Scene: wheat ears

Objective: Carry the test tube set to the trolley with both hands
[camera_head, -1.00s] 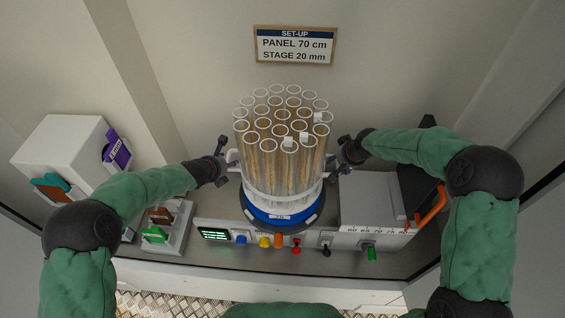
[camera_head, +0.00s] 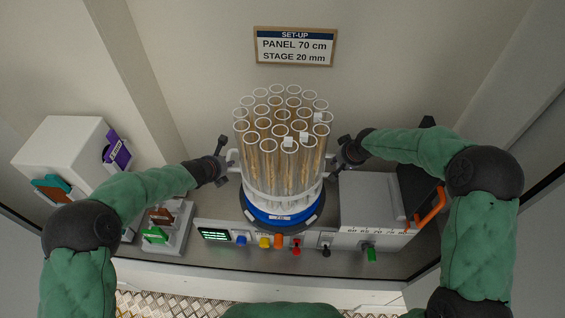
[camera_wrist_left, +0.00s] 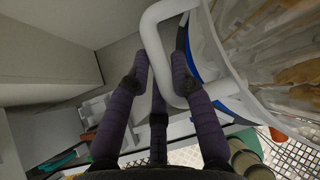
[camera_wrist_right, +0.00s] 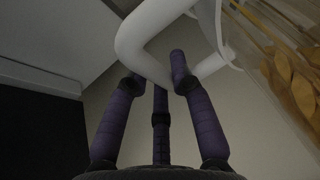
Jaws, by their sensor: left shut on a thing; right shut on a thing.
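The test tube set (camera_head: 284,150) is a round cluster of clear tubes with wheat ears inside, held in a white rack. It stands upright over a blue round base (camera_head: 283,217) on the bench unit. My left gripper (camera_head: 229,160) is shut on the white handle at the set's left side; this handle (camera_wrist_left: 155,40) passes between the fingers in the left wrist view. My right gripper (camera_head: 336,158) is shut on the right handle, which shows in the right wrist view (camera_wrist_right: 140,45). I cannot tell whether the set's underside touches the base. No trolley is recognisable.
A control panel (camera_head: 262,238) with a green display and coloured knobs runs along the bench front. A white box (camera_head: 62,150) and a small stand (camera_head: 165,228) are at left. A grey block (camera_head: 375,200) and an orange handle (camera_head: 430,206) are at right. A wall sign (camera_head: 295,45) hangs behind.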

